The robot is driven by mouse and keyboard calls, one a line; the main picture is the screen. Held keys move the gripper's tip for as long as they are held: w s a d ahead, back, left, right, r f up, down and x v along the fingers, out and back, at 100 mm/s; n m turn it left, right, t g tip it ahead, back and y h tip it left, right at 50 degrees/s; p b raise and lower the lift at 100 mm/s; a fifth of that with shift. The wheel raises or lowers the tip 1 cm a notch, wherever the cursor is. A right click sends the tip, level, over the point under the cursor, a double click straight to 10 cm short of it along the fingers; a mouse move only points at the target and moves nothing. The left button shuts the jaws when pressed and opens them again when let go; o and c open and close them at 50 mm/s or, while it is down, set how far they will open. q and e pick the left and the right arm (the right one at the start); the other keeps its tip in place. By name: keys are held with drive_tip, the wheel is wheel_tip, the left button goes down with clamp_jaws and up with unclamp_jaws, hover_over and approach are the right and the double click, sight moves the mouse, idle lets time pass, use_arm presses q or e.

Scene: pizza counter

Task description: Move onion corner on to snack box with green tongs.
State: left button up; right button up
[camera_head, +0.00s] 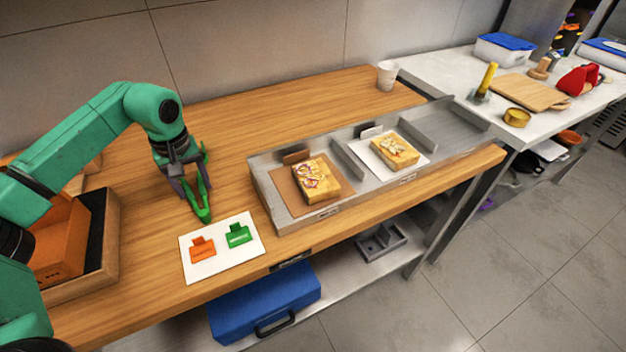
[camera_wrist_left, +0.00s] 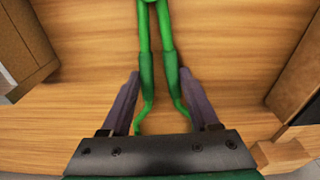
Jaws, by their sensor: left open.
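The green tongs (camera_head: 204,206) are at the left part of the wooden counter, just behind the white card. My left gripper (camera_head: 187,188) is at the tongs; its jaws are open. In the left wrist view the two arms of the tongs (camera_wrist_left: 158,60) run between the dark fingers of the gripper (camera_wrist_left: 160,80), with gaps on both sides. A food block with purple onion-like rings (camera_head: 318,183) sits on a brown mat in the metal tray. A second block with pale topping (camera_head: 397,149) sits on a white mat to its right. I cannot tell which is the snack box.
The metal tray (camera_head: 292,222) has raised walls and dividers. An orange box (camera_head: 62,245) stands at left in a wooden tray. A white cup (camera_head: 387,75) stands at the back.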

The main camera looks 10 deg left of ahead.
use_arm(q)
wheel_tip(320, 180, up, 12)
drive_tip(key=p, duration=1)
drive_tip(key=shift+p, duration=0.4)
